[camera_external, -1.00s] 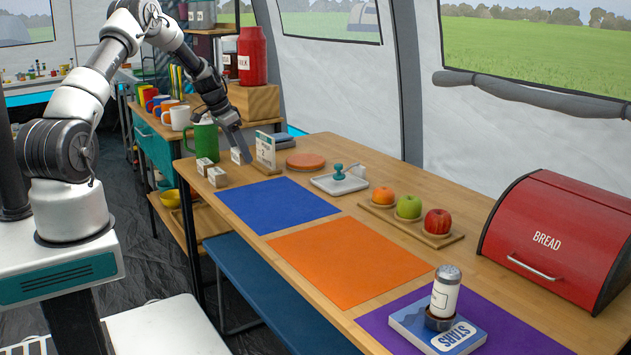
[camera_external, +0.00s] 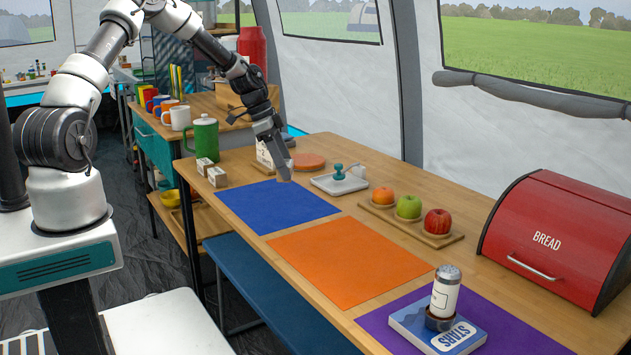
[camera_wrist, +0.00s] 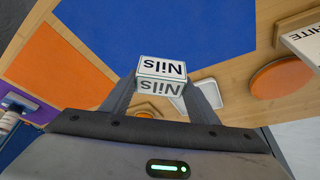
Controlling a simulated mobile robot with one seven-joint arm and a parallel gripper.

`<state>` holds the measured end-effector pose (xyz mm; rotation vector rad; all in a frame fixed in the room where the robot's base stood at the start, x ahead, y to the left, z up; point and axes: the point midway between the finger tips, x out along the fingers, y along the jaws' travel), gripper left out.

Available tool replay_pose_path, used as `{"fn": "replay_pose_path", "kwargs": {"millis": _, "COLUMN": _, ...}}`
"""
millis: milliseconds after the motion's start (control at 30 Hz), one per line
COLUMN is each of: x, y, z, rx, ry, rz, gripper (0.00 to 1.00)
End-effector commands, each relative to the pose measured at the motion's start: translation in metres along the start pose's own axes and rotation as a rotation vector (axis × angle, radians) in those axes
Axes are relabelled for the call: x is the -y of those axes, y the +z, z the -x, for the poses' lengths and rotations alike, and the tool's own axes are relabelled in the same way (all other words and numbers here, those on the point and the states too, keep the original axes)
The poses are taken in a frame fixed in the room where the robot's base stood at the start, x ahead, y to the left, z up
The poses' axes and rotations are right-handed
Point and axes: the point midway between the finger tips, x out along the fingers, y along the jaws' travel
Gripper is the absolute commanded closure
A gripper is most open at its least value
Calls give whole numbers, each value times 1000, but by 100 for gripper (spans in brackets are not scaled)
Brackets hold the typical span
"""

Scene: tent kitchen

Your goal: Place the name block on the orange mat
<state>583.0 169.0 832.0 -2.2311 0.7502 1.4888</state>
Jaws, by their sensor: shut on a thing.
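The name block (camera_wrist: 162,68) is white with "Nils" on it and sits between the two fingers in the wrist view. My gripper (camera_external: 285,176) is shut on it and is raised over the back right part of the blue mat in the external view. The block itself is hard to make out there. The orange mat (camera_external: 350,262) lies bare on the table between the blue mat (camera_external: 275,205) and the purple mat (camera_external: 520,330). In the wrist view the orange mat (camera_wrist: 52,62) is on the left.
Behind the mats are a tray (camera_external: 338,184) and a fruit board (camera_external: 440,239).

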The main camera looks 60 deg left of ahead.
Motion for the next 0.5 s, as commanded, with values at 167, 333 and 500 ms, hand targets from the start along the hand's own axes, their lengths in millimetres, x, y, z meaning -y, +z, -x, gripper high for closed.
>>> {"fn": "replay_pose_path", "kwargs": {"millis": 167, "x": -85, "y": -53, "z": -16, "rx": -2, "ry": 122, "rz": -286, "gripper": 68}}
{"fn": "replay_pose_path", "kwargs": {"millis": 333, "x": -162, "y": -92, "z": -21, "rx": -3, "ry": 231, "rz": -553, "gripper": 68}}
{"fn": "replay_pose_path", "kwargs": {"millis": 500, "x": -218, "y": -114, "z": -18, "rx": -2, "ry": 311, "rz": -748, "gripper": 68}}
